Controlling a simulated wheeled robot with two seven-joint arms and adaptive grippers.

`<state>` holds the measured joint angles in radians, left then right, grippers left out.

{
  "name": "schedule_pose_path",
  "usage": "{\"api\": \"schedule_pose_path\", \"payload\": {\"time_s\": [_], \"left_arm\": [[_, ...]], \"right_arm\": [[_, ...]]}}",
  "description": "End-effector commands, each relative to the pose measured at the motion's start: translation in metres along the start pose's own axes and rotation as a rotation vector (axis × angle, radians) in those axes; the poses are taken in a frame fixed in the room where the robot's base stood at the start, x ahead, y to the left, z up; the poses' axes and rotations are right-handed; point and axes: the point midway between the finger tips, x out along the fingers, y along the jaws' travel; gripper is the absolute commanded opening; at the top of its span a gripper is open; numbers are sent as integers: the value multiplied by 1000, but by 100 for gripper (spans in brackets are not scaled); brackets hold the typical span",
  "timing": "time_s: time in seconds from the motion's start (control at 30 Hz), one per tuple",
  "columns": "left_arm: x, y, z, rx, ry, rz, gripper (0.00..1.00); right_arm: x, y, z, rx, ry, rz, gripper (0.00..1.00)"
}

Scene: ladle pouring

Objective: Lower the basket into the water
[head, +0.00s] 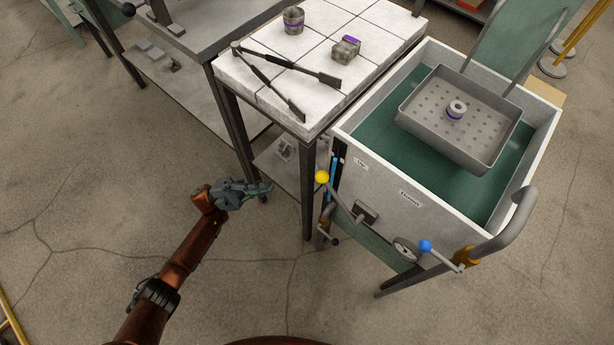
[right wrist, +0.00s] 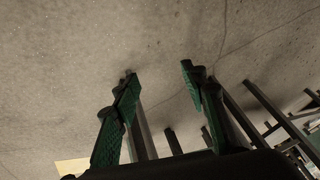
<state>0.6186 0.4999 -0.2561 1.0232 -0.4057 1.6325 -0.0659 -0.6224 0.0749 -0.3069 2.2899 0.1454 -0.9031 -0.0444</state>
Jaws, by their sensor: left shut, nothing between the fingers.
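The basket (head: 436,139) is a grey perforated metal tray in the right part of the head view. It sits over the dark green water (head: 371,128) inside the pale tank (head: 376,196), and its floor looks dry.
A white-tiled table (head: 333,107) with tongs (head: 281,67) adjoins the tank. Floor at left is clear.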

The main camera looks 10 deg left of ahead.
Motion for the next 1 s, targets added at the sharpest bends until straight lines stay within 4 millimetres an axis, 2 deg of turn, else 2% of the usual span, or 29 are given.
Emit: {"api": "schedule_pose_path", "payload": {"time_s": [0.17, 0.33, 0.8, 1.0], "left_arm": [[1, 0, 0, 0, -1, -1, 0], [13, 0, 0, -1, 1, -3, 0], [103, 1, 0, 0, 0, -3, 0], [129, 2, 1, -2, -2, -2, 0]], "right_arm": [[0, 0, 0, 0, 0, 0, 40], [-1, 0, 0, 0, -3, 1, 40], [7, -1, -4, 4, 29, -7, 40], [22, -4, -3, 11, 71, -19, 40]]}}
